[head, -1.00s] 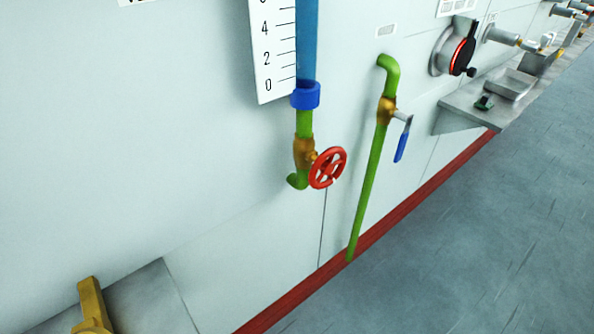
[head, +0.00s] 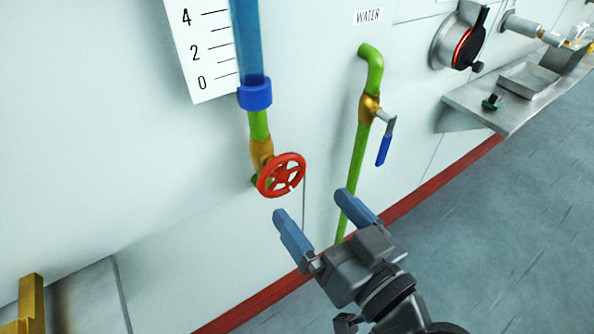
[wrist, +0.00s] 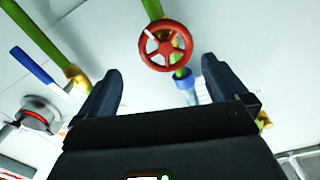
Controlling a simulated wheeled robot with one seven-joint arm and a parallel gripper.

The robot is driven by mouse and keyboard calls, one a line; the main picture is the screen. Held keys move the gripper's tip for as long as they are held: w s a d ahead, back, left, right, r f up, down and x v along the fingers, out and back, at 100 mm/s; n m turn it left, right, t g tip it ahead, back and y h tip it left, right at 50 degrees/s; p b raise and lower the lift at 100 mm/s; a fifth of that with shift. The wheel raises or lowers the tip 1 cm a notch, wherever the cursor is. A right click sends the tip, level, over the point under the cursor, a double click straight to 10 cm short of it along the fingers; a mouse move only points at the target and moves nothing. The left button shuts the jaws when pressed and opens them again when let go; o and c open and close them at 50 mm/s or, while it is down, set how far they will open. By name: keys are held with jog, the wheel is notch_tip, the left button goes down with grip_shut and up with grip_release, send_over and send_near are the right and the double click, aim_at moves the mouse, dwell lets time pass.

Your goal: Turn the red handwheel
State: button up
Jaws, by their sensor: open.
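The red handwheel (head: 281,175) is a spoked wheel on a brass valve (head: 261,150), on a green pipe below a blue-collared gauge tube. In the wrist view the red handwheel (wrist: 165,45) is at the upper middle, beyond and between the finger lines. My gripper (head: 318,208) is open and empty, with two blue-grey fingers spread apart. In the head view it is below and to the right of the wheel, not touching it. In the wrist view my gripper (wrist: 160,82) points toward the wheel with a gap left between.
A green pipe with a blue lever valve (head: 383,148) stands right of the wheel, close to my gripper. A red-lit round dial (head: 465,45) and a metal shelf (head: 500,112) are farther right. A yellow fitting (head: 30,305) is at lower left. The grey floor (head: 520,220) is clear.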

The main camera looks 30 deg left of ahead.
aim_at(286, 177)
jog(key=x, duration=0.2)
jog(key=p+x, duration=0.1)
jog(key=x, duration=0.2)
jog(key=r+x, duration=0.1)
jog(key=x, duration=0.1)
jog(key=shift+s+a+p, duration=0.2)
jog(key=shift+a+p, duration=0.15)
jog(key=shift+w+a, duration=0.25)
jog(key=shift+a, duration=0.25)
jog(key=shift+f, duration=0.1)
jog(key=c, duration=0.8)
